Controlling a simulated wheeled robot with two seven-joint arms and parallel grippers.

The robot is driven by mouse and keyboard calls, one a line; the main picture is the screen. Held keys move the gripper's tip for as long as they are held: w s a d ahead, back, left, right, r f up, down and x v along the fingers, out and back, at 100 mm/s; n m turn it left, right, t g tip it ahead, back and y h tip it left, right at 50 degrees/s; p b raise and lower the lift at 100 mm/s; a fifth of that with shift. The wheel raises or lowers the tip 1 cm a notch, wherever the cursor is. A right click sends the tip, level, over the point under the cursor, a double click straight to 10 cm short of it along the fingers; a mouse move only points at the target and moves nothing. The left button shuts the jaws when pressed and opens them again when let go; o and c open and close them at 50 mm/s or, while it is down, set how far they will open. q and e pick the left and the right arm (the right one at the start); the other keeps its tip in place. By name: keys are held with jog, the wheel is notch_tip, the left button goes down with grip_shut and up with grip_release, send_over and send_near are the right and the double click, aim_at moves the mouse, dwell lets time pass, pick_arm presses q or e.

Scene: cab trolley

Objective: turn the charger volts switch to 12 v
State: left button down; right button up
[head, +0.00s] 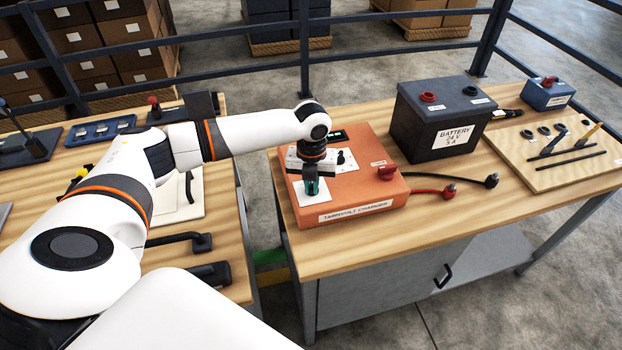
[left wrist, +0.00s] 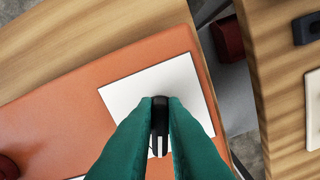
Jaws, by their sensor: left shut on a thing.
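The orange charger (head: 352,205) lies on the right bench, with white plates on its top. My left gripper (head: 312,189) points down over its front-left plate (head: 299,198). In the left wrist view, the green fingers (left wrist: 160,112) are shut on a black knob (left wrist: 160,103) that stands on this white plate (left wrist: 190,78). The fingers cover most of the knob's sides and part of the plate. The plate's markings and the knob's setting are not readable. A second black knob (head: 348,159) shows behind the gripper. My right gripper is not in view.
A red knob (head: 387,173) stands at the charger's right, near red and black leads. A dark battery (head: 441,122) marked 24 V, 5 A stands behind. The bench front is clear.

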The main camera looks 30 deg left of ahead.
pick_arm(q)
jog(key=n+p, duration=0.1)
jog(key=p, duration=0.1)
jog(key=n+p, duration=0.1)
jog(key=n, duration=0.1)
jog(key=shift+d+r+n+p, duration=0.15)
jog(key=shift+r+n+p, duration=0.15)
jog(key=shift+p, duration=0.05)
jog(key=shift+w+n+p, duration=0.15)
jog(key=shift+n+p, duration=0.6)
jog(key=shift+n, duration=0.15)
jog(key=n+p, duration=0.2)
jog(key=n, duration=0.1)
jog(key=shift+w+d+f, duration=0.1)
jog(key=shift+w, duration=0.05)
jog(key=shift+f+n+p, duration=0.1)
jog(key=shift+n+p, duration=0.4)
jog(key=shift+n, duration=0.4)
jog(key=shift+w, duration=0.1)
jog(key=c, duration=1.5)
grip_release()
